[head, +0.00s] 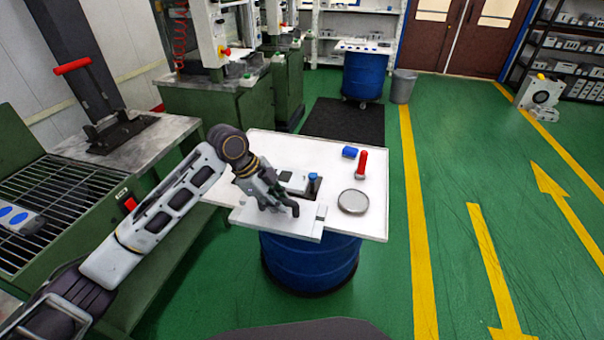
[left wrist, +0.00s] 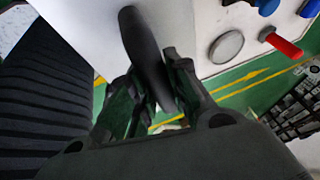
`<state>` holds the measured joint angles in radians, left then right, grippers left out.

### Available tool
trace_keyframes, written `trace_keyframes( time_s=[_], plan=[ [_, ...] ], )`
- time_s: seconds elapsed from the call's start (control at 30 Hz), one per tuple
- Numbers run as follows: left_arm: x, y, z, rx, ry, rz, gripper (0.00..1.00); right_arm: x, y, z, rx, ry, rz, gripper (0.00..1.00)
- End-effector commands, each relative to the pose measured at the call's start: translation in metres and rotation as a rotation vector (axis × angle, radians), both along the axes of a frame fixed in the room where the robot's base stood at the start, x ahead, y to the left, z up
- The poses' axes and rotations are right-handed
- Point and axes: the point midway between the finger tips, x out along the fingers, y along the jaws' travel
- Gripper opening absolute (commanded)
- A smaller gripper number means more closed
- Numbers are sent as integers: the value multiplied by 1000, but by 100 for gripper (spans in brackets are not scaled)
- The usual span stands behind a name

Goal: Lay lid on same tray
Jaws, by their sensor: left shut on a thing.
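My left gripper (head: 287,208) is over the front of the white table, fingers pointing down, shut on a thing. In the left wrist view a dark rounded piece (left wrist: 147,50) stands between its fingers. A pale flat plate, apparently the lid (head: 272,221), is under the gripper at the table's front edge and reaches past it. Whether it rests there or is held up is unclear. A grey tray-like piece with a dark part (head: 298,182) lies just behind, partly hidden by the gripper. My right gripper is not in view.
The white table (head: 372,225) stands on a blue drum (head: 310,262). The right front corner is clear.

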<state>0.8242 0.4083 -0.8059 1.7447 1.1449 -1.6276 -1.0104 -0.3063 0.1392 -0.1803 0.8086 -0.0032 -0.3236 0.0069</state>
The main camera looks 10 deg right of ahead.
Motion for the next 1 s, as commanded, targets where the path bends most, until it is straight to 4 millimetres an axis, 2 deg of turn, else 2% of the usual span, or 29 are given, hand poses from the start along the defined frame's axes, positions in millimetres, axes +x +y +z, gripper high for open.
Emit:
trace_keyframes(
  time_s=[0.47,1.0],
  plan=[
    [0,0,2,-2,-3,121,0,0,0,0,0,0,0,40],
    [6,7,-1,-4,-4,449,0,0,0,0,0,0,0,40]
  ],
)
